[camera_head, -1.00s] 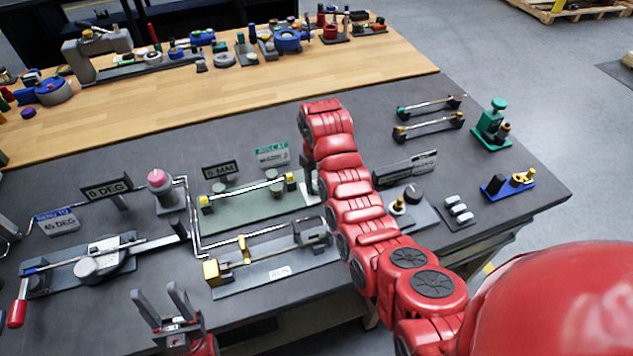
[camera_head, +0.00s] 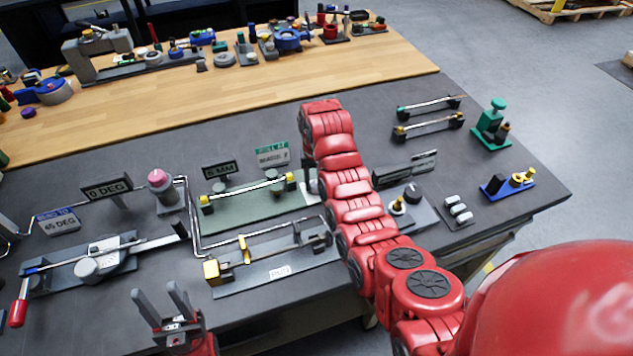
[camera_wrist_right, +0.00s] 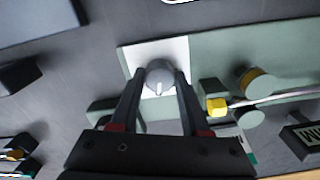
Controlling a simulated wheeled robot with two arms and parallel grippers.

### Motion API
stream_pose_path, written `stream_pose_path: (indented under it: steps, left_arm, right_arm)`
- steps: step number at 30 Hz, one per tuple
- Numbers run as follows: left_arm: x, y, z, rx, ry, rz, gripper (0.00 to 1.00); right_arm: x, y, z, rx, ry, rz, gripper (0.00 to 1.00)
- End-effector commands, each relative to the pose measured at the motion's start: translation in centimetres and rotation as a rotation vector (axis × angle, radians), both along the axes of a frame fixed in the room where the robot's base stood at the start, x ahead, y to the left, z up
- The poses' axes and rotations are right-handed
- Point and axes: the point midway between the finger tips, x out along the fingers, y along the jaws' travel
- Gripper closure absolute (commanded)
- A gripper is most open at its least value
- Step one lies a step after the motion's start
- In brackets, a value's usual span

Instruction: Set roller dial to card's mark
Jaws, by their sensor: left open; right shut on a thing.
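A grey round dial knob (camera_wrist_right: 158,76) stands on a white plate (camera_wrist_right: 178,51) at the end of the green roller base in the right wrist view. My right gripper (camera_wrist_right: 160,80) is shut on this knob, one finger on each side. In the head view my red right arm hides the gripper and the knob. The green base (camera_head: 255,207) carries a rod with yellow ends. A teal-topped card (camera_head: 272,154) behind it reads "ROLL AT" and a mark whose value is too small to read. My left gripper (camera_head: 160,308) is open and empty at the front edge.
A display reading apparently "5 MM" (camera_head: 220,169) stands behind the base. In front lies a grey rig (camera_head: 275,270) with yellow parts. At left are a lever device (camera_head: 95,265), a "0 DEG" display (camera_head: 107,189) and a pink button (camera_head: 157,178).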

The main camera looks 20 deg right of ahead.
Motion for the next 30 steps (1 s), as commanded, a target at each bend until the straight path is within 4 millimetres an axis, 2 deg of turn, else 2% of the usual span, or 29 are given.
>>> stream_pose_path:
  steps: [8,9,13,14,23,26,30]
  left_arm:
    - [0.0,0.0,0.0,0.0,0.0,0.0,0.5]
    - [0.0,0.0,0.0,0.0,0.0,0.0,0.5]
    - [0.0,0.0,0.0,0.0,0.0,0.0,0.5]
    - [0.0,0.0,0.0,0.0,0.0,0.0,0.5]
    - [0.0,0.0,0.2,0.0,0.0,0.0,0.5]
    - [0.0,0.0,1.1,0.0,0.0,0.0,0.5]
    - [0.0,0.0,3.5,0.0,0.0,0.0,0.5]
  right_arm:
    - [0.1,0.0,0.0,0.0,-0.003,0.0,1.0]
    - [0.1,0.0,0.0,0.0,-0.003,0.001,0.5]
    - [0.1,0.0,0.0,0.001,-0.002,0.001,0.27]
    - [0.1,0.0,0.0,0.001,-0.002,0.001,0.24]
    - [0.0,0.0,0.2,0.0,-0.001,0.001,0.24]
    - [0.0,-0.1,1.1,0.001,-0.001,0.0,0.24]
    - [0.0,-0.1,3.8,0.002,-0.001,0.0,0.24]
